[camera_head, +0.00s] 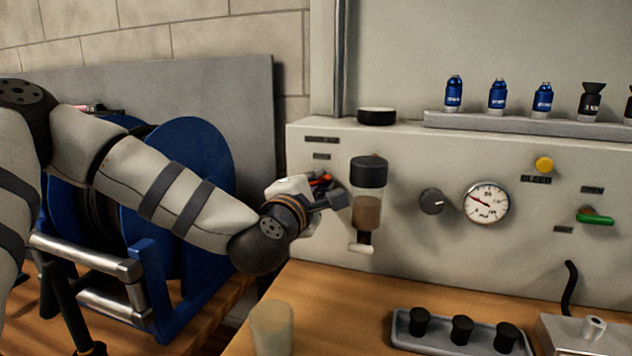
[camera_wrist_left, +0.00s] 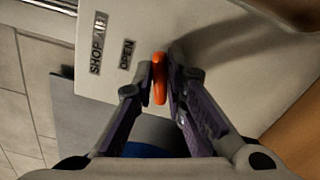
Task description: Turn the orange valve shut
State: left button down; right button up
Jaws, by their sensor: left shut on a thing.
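The orange valve handle (camera_wrist_left: 160,78) is on the light panel, below the "SHOP AIR" and "OPEN" labels as the wrist view's text reads. In the left wrist view it stands between the two fingertips of my left gripper (camera_wrist_left: 160,85), which is shut on it. In the head view only a bit of the orange valve (camera_head: 321,179) shows. My left gripper (camera_head: 325,200) hides the rest of it, reaching in from the left against the panel. My right gripper is in neither view.
A filter bowl (camera_head: 367,212) hangs just right of my left gripper. A black knob (camera_head: 431,201), gauge (camera_head: 486,202), yellow button (camera_head: 543,164) and green lever (camera_head: 595,217) sit farther right. A blue reel (camera_head: 200,150) stands behind my left arm. A beige cup (camera_head: 271,327) stands on the bench.

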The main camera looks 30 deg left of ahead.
pick_arm(q)
jog(key=m, duration=0.3)
jog(key=shift+m, duration=0.5)
dwell(0.4)
jog(key=c, duration=1.7)
grip_release()
jog(key=shift+w, duration=0.1)
jog(key=shift+o, duration=0.2)
jog(key=v, duration=0.7)
jog(key=shift+s, duration=0.25)
jog(key=shift+f, duration=0.1)
